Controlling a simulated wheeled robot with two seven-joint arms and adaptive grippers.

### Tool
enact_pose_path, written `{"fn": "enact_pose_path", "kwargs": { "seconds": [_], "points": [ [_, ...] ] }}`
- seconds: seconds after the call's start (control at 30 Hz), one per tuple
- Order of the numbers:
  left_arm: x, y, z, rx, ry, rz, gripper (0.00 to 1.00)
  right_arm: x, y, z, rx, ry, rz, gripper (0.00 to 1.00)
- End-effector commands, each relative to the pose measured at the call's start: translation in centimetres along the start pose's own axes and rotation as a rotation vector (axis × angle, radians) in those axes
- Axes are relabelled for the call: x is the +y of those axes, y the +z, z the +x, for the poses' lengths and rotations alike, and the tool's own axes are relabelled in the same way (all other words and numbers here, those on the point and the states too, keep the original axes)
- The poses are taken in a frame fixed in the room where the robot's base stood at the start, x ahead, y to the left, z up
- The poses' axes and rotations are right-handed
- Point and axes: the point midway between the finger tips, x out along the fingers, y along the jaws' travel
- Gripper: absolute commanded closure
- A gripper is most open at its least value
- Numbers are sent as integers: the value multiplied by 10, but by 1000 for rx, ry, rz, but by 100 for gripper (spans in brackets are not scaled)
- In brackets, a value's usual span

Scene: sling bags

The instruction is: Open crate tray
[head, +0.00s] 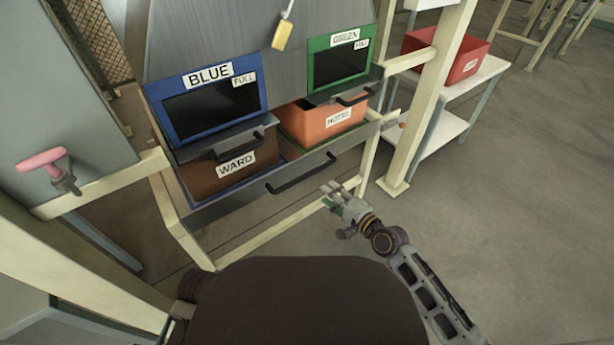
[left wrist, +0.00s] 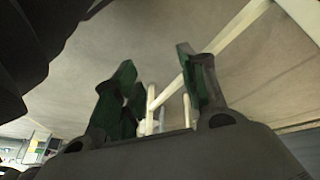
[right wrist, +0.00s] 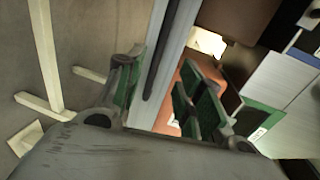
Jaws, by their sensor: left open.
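The crate tray (head: 235,200) is a long grey-fronted tray with a dark bar handle (head: 302,175). It bears a brown WARD crate (head: 215,185) and an orange crate (head: 322,122) under the BLUE and GREEN hatches. My right gripper (head: 340,198) is right of and below the handle in the head view, apart from it. In the right wrist view, its fingers (right wrist: 160,95) are spread, with the grey tray front and dark handle beyond them. My left gripper is out of the head view; in the left wrist view, its fingers (left wrist: 160,85) are spread and empty over floor.
The blue-framed hatch (head: 205,100) and green-framed hatch (head: 340,65) have dark handles above the tray. A cream post (head: 430,100) stands right of the tray. A red bin (head: 450,55) sits on a white shelf behind it. Floor at right is clear.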

Motion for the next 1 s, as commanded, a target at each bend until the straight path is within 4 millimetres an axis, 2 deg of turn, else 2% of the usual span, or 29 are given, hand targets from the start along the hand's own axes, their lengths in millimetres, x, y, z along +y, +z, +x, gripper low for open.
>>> {"fn": "enact_pose_path", "kwargs": {
  "seconds": [0.57, 1.0],
  "points": [
    [2, 5, 29, 58, 29, -19, 57, 1, 0, 52, 0, -1, 1, 63],
    [4, 18, 60, 103, 55, -44, 57, 1, 0, 96, 0, -1, 1, 63]
  ]
}}
